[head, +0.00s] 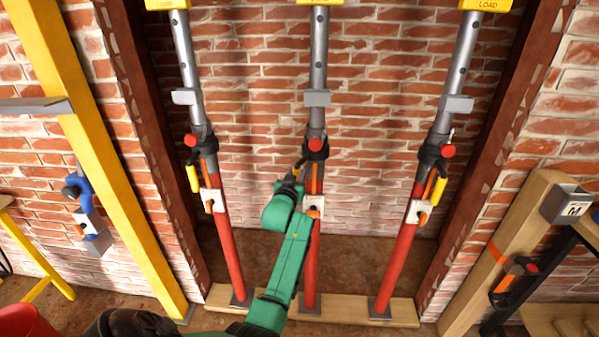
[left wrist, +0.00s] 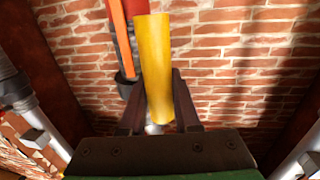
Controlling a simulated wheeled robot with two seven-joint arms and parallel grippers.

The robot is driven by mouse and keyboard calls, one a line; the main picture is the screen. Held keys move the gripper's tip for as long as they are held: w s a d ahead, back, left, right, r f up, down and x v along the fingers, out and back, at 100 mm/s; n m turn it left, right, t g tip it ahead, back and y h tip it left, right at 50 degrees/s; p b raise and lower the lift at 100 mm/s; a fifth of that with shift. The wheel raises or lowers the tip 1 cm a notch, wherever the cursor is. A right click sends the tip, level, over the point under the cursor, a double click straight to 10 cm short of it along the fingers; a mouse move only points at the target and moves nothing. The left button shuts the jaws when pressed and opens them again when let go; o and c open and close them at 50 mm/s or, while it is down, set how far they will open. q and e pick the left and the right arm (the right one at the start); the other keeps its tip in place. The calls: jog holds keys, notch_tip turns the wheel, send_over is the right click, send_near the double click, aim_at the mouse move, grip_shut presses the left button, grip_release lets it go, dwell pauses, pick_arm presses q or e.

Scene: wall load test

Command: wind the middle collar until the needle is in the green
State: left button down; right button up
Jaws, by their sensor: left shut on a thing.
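The middle prop has a red lower tube (head: 312,262), a grey upper tube (head: 319,60) and a dark collar (head: 317,152) with a red knob (head: 315,144). My left gripper (head: 296,176) is just left of and below this collar, its green arm crossing in front of the red tube. In the left wrist view, its two dark fingers (left wrist: 158,108) are closed around a yellow handle (left wrist: 155,55). In the head view, the gripper mostly hides this handle. A yellow LOAD box (head: 319,2) tops the prop, cut off by the picture edge; no needle or green zone shows. My right gripper is out of view.
Similar props with collars stand at left (head: 201,140) and right (head: 434,153), yellow handles hanging. A wooden sill (head: 345,310) carries the props. A yellow post (head: 105,170) stands left, a wooden brace (head: 500,250) right. A brick wall is behind.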

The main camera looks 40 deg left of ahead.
pick_arm(q)
jog(key=c, duration=0.8)
grip_release()
jog(key=shift+s+a+f, duration=0.1)
jog(key=shift+s+f, duration=0.05)
jog(key=shift+f, duration=0.3)
jog(key=shift+o, duration=0.9)
jog(key=shift+s+a+r, duration=0.1)
jog(key=shift+r, duration=0.15)
jog(key=shift+s+d, duration=0.35)
jog(key=shift+s, duration=0.05)
jog(key=v, duration=1.3)
jog(key=shift+s+b, duration=0.35)
jog(key=shift+b, duration=0.1)
jog(key=shift+c, duration=0.3)
